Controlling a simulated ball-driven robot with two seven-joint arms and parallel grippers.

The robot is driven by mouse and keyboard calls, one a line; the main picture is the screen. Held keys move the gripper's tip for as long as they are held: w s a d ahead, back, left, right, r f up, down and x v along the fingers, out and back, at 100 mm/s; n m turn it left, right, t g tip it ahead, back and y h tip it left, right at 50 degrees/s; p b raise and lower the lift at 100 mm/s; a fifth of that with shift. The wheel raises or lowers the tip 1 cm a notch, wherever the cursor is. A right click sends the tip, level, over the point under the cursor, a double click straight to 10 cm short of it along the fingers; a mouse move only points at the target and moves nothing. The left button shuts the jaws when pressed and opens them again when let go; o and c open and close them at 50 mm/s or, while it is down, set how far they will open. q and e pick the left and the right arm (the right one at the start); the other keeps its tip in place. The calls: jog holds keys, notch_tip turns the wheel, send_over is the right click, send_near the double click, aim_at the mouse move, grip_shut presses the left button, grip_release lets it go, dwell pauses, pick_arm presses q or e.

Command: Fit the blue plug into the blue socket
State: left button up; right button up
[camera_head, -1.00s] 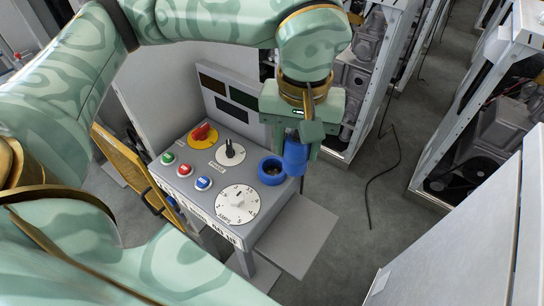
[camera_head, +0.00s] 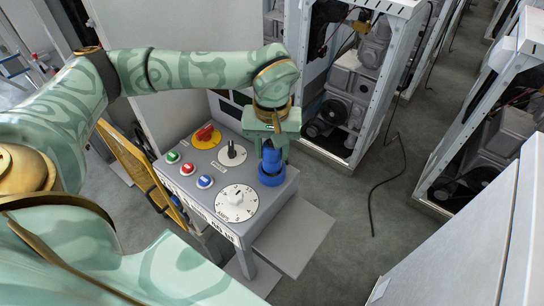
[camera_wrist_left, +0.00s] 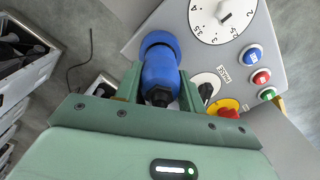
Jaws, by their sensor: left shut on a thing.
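My left gripper (camera_head: 271,146) points down over the front right part of a grey control panel (camera_head: 214,178). It is shut on the blue plug (camera_head: 271,158), which also shows between the fingers in the left wrist view (camera_wrist_left: 160,72). The blue socket (camera_head: 271,178) is a round collar on the panel, right under the plug; it also shows in the left wrist view (camera_wrist_left: 159,42). The plug looks upright and in line with the socket, its lower end meeting the collar. How deep it sits is hidden. My right gripper is out of view.
Near the socket are a white dial (camera_head: 236,202), a black knob (camera_head: 232,152), a red switch on a yellow plate (camera_head: 204,135) and green, red and blue buttons. A grey shelf (camera_head: 294,237) juts out at the panel's right. An open machine cabinet (camera_head: 352,85) stands behind.

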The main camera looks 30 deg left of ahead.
aim_at(271, 161)
pick_arm(q)
jog(key=f, duration=0.1)
jog(key=s+f, duration=0.1)
jog(key=f, duration=0.1)
jog(key=shift+s+f, duration=0.1)
grip_shut()
jog(key=shift+w+d+f, duration=0.1)
jog(key=shift+w, duration=0.1)
jog(key=o, duration=1.1)
grip_release()
jog(key=shift+w+a+f, duration=0.2)
jog(key=shift+w, duration=0.5)
jog(key=shift+o, duration=0.2)
jog(key=shift+s+r, duration=0.1)
jog(key=shift+s, duration=0.05)
jog(key=shift+s+r, duration=0.15)
jog(key=shift+s, duration=0.05)
jog(key=shift+d+r, duration=0.1)
jog(key=shift+r, duration=0.3)
notch_tip(271, 161, up, 11)
jog(key=shift+w+r+p, duration=0.1)
jog(key=shift+r+p, duration=0.05)
jog(key=shift+p, duration=0.4)
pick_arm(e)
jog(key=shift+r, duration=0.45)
